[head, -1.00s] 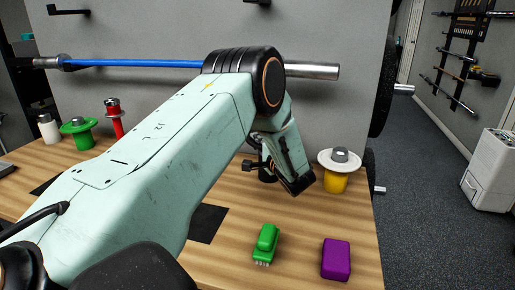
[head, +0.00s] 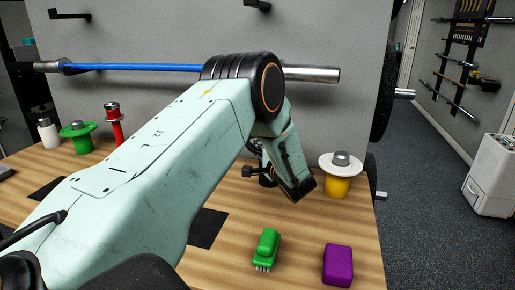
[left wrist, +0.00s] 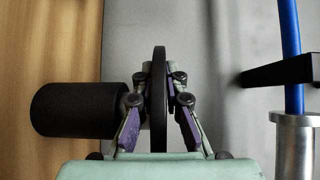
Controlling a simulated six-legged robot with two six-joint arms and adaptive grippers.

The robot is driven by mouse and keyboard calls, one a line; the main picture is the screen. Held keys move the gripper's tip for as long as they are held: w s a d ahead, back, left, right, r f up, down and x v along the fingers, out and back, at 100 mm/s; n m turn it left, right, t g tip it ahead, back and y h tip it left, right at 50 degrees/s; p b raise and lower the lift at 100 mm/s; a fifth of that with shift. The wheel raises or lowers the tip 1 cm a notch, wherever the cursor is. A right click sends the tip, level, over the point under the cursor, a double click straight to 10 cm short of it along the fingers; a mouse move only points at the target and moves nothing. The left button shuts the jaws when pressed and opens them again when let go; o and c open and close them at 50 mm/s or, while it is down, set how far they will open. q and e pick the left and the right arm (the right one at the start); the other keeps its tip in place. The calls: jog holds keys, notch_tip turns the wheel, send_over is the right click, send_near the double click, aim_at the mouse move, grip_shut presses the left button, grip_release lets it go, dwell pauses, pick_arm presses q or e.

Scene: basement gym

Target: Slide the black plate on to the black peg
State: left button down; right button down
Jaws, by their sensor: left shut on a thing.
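My left gripper (left wrist: 158,112) is shut on the black plate (left wrist: 158,75), a thin disc seen edge-on between its purple fingertips. The black peg (left wrist: 75,110) shows in the left wrist view as a thick black cylinder on the table side of the plate. A gap shows between the cylinder's end and the plate; the fingers hide part of the area there. In the head view the black peg (head: 267,181) is mostly hidden by my left wrist, just left of the yellow peg. The plate cannot be made out there. My right gripper is not in view.
A yellow peg with a white disc (head: 338,163) stands close right of my wrist. A green brush (head: 266,248) and a purple block (head: 337,265) lie in front. A blue-and-steel bar (head: 130,67) runs along the wall.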

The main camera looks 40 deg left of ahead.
pick_arm(q)
jog(key=shift+f+b, duration=0.55)
jog(key=shift+b, duration=0.05)
jog(key=shift+f, duration=0.2)
jog(key=shift+f+b, duration=0.7)
jog(key=shift+b, duration=0.05)
jog(key=shift+f, duration=0.25)
